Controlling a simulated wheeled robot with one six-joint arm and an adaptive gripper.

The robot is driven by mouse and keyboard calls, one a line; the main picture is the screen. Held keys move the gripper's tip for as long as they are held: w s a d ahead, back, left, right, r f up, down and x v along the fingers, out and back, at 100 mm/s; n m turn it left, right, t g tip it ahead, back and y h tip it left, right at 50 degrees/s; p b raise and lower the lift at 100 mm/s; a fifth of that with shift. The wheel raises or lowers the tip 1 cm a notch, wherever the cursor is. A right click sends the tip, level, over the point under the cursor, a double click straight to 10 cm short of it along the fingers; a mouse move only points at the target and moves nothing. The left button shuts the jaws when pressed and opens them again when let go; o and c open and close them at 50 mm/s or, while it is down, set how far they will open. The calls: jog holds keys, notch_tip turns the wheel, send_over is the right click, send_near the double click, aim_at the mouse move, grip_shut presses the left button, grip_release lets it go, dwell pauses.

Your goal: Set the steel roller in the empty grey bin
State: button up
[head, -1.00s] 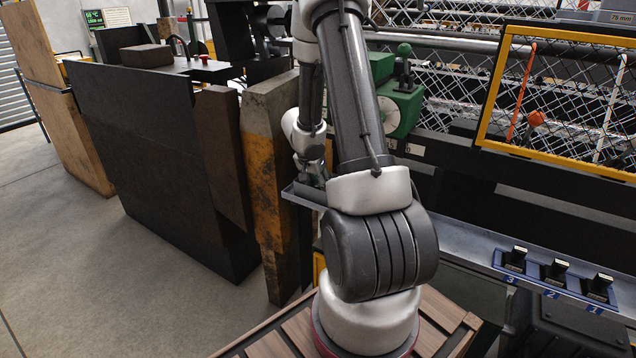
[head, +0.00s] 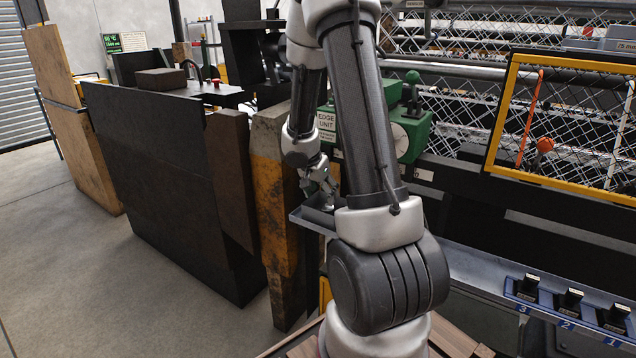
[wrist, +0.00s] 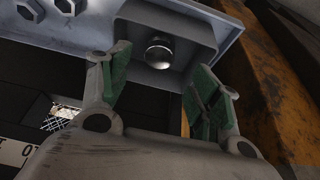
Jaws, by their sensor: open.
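In the wrist view, a shiny round metal piece (wrist: 159,52), which looks like the end of the steel roller, sits inside a grey bin-like recess (wrist: 190,32). My gripper (wrist: 168,75) is open, its green-padded fingers apart on either side of the roller's near side. No finger visibly touches the roller. How far the fingers are from it is hard to tell. In the head view my gripper (head: 328,192) is small and partly behind my arm, over the end of a grey ledge (head: 313,220). The roller cannot be made out there.
Hexagonal pieces (wrist: 68,6) sit in the light grey surface left of the recess. A worn yellow post (head: 275,205) stands close to the ledge's left end. A green machine unit (head: 412,128) and a yellow-framed mesh guard (head: 565,125) are behind and right.

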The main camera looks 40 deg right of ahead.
jog(key=s+a+r+n+t, duration=0.1)
jog(key=s+a+r+n, duration=0.3)
jog(key=r, duration=0.5)
jog(key=s+a+r+n, duration=0.1)
jog(key=s+a+r, duration=0.2)
jog(key=s+r, duration=0.45)
jog(key=s+a+r+n+t+y, duration=0.1)
jog(key=s+a+r+n+y, duration=0.3)
jog(key=s+a+n, duration=0.5)
jog(key=s+r, duration=0.2)
jog(key=s, duration=0.1)
jog(key=shift+a+t, duration=0.3)
jog(key=shift+t, duration=0.1)
